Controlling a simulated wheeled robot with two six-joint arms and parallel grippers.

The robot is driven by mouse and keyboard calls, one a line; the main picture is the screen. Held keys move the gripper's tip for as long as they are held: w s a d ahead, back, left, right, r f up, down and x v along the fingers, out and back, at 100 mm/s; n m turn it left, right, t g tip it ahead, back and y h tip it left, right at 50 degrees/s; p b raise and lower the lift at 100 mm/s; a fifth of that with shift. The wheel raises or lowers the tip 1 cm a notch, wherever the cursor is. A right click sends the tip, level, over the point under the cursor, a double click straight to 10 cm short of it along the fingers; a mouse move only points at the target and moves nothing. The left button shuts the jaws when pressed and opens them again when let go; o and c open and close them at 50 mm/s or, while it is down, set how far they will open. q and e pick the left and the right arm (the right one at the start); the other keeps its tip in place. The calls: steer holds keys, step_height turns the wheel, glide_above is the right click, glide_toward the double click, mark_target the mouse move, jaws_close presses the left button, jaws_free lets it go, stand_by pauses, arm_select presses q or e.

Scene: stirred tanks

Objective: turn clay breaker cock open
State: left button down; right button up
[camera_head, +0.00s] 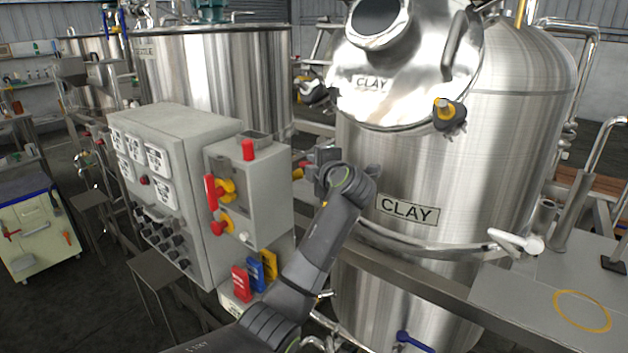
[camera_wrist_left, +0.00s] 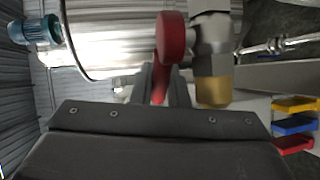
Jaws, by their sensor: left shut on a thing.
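A cock with a round red hub (camera_wrist_left: 172,35) and a red lever shows close up in the left wrist view, beside a grey metal valve body with a brass-coloured end (camera_wrist_left: 213,90). My left gripper (camera_wrist_left: 160,85) is shut on the red lever, which lies between its two fingers. In the head view my left gripper (camera_head: 318,170) is between the grey control box and the steel tank labelled CLAY (camera_head: 407,209). The cock is mostly hidden there by the gripper and wrist. My right gripper is not in view.
A grey control box (camera_head: 250,200) with red and yellow switches stands left of the gripper, beside a panel with gauges (camera_head: 155,160). The tank's open round lid (camera_head: 400,85) is above. A blue-handled valve (camera_head: 415,342) is low on the tank. A metal bench (camera_head: 540,300) is at right.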

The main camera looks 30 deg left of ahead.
arm_select(q)
steer(key=shift+s+d+f+n+g+y+b, duration=0.15)
steer(key=shift+n+g+y+b, duration=0.15)
steer(key=shift+g+b, duration=0.2)
steer(key=shift+s+f+n+g+y+b, duration=0.1)
steer(key=shift+s+n+g+y+b, duration=0.1)
steer(key=shift+n+g+b, duration=0.3)
steer(key=shift+r+b, duration=0.15)
steer(key=shift+b, duration=0.2)
steer(key=shift+y, duration=0.3)
steer(key=c, duration=1.4)
jaws_free()
steer(key=shift+s+d, duration=0.1)
steer(key=shift+d, duration=0.05)
steer(key=b+v, duration=0.4)
steer(key=v, duration=1.3)
steer(key=shift+r+b, duration=0.3)
steer(key=shift+b, duration=0.05)
